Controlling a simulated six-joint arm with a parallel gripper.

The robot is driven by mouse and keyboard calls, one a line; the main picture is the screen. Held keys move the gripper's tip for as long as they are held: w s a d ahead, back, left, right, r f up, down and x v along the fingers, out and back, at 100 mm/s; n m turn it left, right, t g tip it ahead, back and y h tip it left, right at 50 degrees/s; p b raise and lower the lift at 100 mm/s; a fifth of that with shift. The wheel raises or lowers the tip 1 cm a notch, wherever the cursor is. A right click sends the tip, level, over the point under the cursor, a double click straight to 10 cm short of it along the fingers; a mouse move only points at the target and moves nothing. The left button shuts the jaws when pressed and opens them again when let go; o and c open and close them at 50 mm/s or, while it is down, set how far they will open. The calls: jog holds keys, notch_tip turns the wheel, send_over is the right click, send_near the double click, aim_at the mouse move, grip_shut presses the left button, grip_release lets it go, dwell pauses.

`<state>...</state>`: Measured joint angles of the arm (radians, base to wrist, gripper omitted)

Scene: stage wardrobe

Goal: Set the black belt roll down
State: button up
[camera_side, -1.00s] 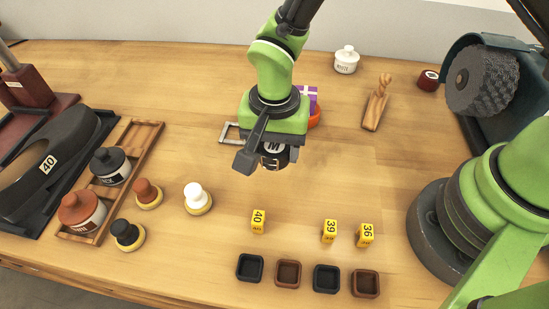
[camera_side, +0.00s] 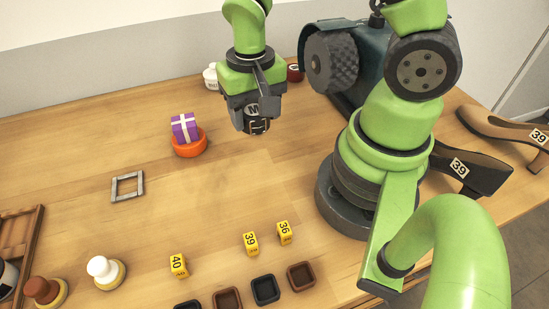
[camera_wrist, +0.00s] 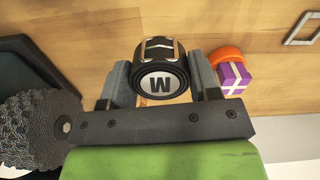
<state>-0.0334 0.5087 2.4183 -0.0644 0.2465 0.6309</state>
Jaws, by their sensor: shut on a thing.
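The black belt roll (camera_side: 257,127), a dark coil with a grey disc marked M and a buckle, is held in my gripper (camera_side: 252,108). In the wrist view the belt roll (camera_wrist: 158,82) sits between the two grey fingers of my gripper (camera_wrist: 161,78), its M disc towards the camera. My gripper is shut on it. The roll looks to be above the wooden table (camera_side: 220,185), towards the back; its exact height cannot be told. The gripper body and arm hide part of the roll in the side view.
A purple gift box (camera_side: 185,127) on an orange round base (camera_side: 189,146) stands left of my gripper. A grey metal frame (camera_side: 127,187) lies further left. A machine with a rough wheel (camera_side: 331,62) is at the right. Yellow number blocks (camera_side: 250,243) and small trays (camera_side: 264,290) are in front.

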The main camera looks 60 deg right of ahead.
jog(key=s+d, duration=0.2)
jog(key=s, duration=0.1)
send_over(275, 160)
notch_tip(275, 160, down, 5)
jog(key=shift+s+f, duration=0.1)
jog(key=shift+s, duration=0.05)
jog(key=shift+f, duration=2.3)
jog(key=shift+f, duration=0.15)
jog(key=o, duration=1)
jog(key=shift+c, duration=0.2)
